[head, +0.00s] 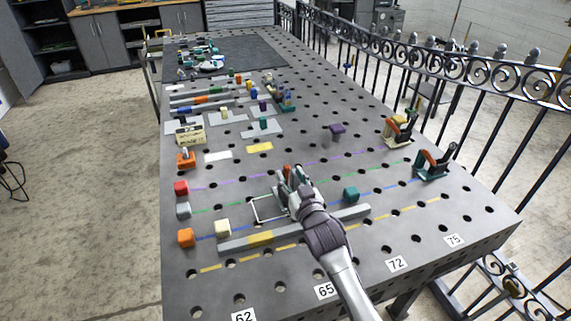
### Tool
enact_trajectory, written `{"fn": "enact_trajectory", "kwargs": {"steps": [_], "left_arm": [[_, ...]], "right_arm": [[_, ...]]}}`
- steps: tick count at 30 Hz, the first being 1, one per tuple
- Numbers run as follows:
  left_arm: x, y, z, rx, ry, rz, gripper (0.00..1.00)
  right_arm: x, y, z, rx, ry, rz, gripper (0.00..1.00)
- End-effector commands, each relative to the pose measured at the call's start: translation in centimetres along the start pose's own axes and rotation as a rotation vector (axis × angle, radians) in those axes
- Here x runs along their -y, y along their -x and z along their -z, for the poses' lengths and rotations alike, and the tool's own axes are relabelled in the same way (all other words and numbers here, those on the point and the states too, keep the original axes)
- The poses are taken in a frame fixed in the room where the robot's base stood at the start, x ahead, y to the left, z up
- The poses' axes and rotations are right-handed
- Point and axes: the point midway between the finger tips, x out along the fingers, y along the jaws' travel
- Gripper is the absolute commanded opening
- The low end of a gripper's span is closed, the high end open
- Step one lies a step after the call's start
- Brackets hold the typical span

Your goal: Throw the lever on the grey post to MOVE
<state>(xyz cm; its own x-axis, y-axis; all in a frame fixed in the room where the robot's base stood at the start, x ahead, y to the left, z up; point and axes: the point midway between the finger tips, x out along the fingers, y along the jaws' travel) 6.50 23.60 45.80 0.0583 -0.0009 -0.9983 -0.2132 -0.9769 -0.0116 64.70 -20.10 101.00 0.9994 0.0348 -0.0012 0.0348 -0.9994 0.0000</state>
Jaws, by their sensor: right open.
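My right gripper (288,182) reaches in from the bottom over the near middle of the perforated grey table (400,225). It is open. A small orange-red piece (287,169) shows at its fingertips; I cannot tell whether they touch it. I cannot clearly make out the lever, its grey post or a MOVE mark; my gripper and forearm hide part of this area. An orange block with a small grey top (185,160) stands at the left edge, by a cream sign (190,135) too small to read. My left gripper is not in view.
A grey bar (350,212) with a yellow section lies under my forearm. A white outlined frame (264,209) is left of the gripper. Coloured blocks, including a teal one (351,194), stand around. Toggle clamps (433,163) and a black fence (455,75) are to the right.

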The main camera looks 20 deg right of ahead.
Motion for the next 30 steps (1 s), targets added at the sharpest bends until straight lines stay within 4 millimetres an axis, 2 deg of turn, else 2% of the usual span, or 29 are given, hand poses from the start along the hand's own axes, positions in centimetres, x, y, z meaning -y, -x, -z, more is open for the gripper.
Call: {"fn": "enact_trajectory", "kwargs": {"steps": [3,6,12,19,20,27,30], "left_arm": [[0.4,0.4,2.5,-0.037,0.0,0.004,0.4],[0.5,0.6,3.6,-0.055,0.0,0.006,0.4],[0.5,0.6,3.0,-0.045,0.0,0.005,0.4],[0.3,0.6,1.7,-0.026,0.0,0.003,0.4],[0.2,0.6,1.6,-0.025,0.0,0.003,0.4],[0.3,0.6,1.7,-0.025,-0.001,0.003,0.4],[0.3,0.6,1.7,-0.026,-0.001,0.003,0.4]], "right_arm": [[0.0,-2.2,0.2,0.0,0.0,0.0,0.44],[0.0,-3.4,0.1,0.001,0.0,-0.001,0.44],[0.0,-4.4,0.0,0.001,0.0,0.0,0.44],[0.0,-4.5,-0.1,0.001,0.0,0.0,0.44],[0.0,-4.4,-0.1,0.001,0.0,0.0,0.42],[0.0,-4.4,-0.1,0.001,0.0,0.0,0.02],[0.0,-4.4,-0.1,0.001,0.0,0.0,0.0]]}}
